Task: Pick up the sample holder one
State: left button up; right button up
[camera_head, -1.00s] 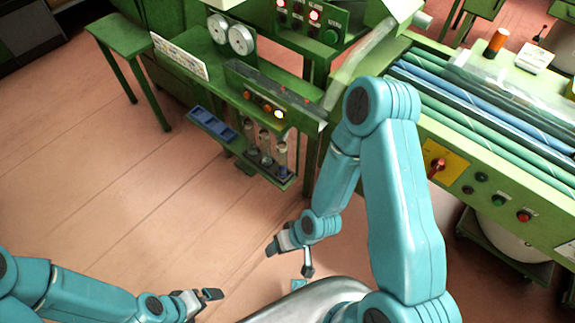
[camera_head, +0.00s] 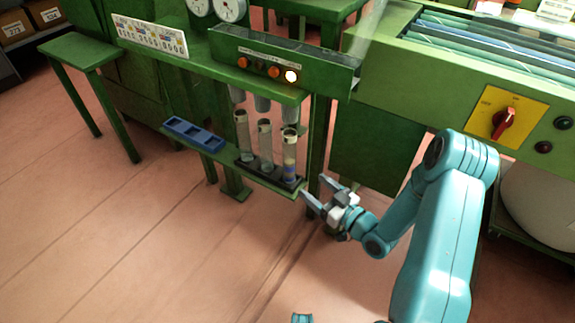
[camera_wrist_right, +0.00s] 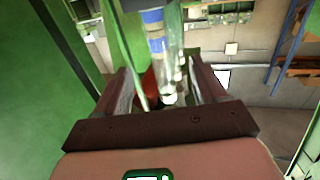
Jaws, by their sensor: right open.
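Several upright glass tubes stand in a dark rack (camera_head: 246,163) on the low green shelf; which item is sample holder one, I cannot tell. The right-hand tube (camera_head: 290,160) has blue and yellowish bands. A blue compartmented tray (camera_head: 192,134) lies left of the rack. My right gripper (camera_head: 314,186) is open and empty, just right of the rack, its fingers pointing toward the tubes. In the right wrist view, a tube with blue bands (camera_wrist_right: 156,32) shows beyond and between the fingers of my right gripper (camera_wrist_right: 163,84), apart from them.
A green panel with lit buttons (camera_head: 285,62) overhangs the tubes. A green machine (camera_head: 440,75) with a red switch stands at the right. A green side table (camera_head: 75,50) is at the left. The floor in front is clear.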

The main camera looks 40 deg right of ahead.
aim_at(294, 169)
jog(key=w, duration=0.3)
jog(key=w+b, duration=0.1)
jog(key=w, duration=0.1)
jog(key=shift+w+a, duration=0.3)
jog(key=w, duration=0.1)
jog(key=w+b, duration=0.1)
jog(key=w, duration=0.3)
jog(key=shift+w+a+r+b, duration=0.1)
jog(key=shift+w+a+b, duration=0.15)
jog(key=shift+a+b, duration=0.05)
jog(key=c, duration=1.1)
